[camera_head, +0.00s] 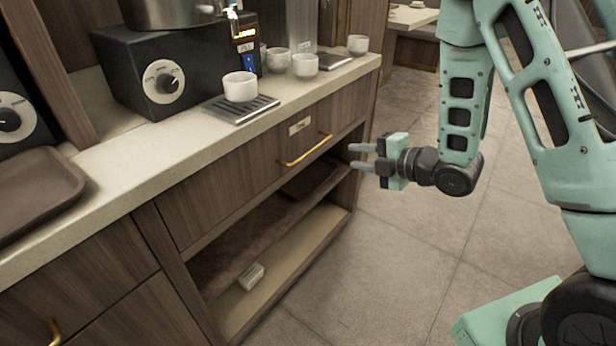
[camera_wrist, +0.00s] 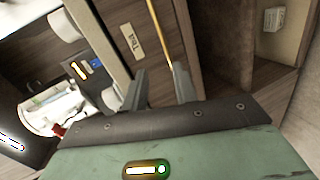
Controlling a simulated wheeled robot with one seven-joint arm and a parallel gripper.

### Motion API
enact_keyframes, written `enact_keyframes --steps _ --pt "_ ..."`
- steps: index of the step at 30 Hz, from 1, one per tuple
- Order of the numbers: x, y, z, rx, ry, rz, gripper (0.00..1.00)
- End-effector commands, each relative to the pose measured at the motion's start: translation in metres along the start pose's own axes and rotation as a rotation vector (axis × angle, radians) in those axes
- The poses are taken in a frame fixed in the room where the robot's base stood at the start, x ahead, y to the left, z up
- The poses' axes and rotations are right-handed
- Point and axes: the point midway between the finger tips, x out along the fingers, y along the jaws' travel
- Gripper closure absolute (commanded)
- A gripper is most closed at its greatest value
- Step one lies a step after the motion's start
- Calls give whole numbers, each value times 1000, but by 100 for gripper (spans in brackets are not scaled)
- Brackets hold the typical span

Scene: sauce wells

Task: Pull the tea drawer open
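The tea drawer (camera_head: 235,178) is a wooden front under the counter, and it looks shut. It has a small label (camera_head: 299,126) and a brass bar handle (camera_head: 305,150). In the wrist view the label (camera_wrist: 132,40) reads "Tea", and the handle (camera_wrist: 160,35) runs down toward the gap between my fingers. My gripper (camera_head: 352,156) is open and empty, to the right of the handle and apart from it in the head view. Both fingers of my gripper (camera_wrist: 160,88) show spread in the wrist view, with the handle's lower end ahead of them.
An open shelf (camera_head: 290,262) below the drawer holds a small white box (camera_head: 251,276). On the counter (camera_head: 140,150) are a cup (camera_head: 240,87) on a drip tray (camera_head: 241,110), more cups, a black machine (camera_head: 165,75) and a brown tray (camera_head: 35,190). The floor (camera_head: 400,270) in front is clear.

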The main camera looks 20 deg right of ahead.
Motion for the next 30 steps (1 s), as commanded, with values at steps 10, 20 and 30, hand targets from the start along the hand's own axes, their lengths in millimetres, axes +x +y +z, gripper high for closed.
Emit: enact_keyframes --steps 10,20,30 --pt "-3 -25 12 -130 54 107 72" --pt "56 -19 7 -128 55 107 72" --pt "125 -11 4 -127 53 108 72"
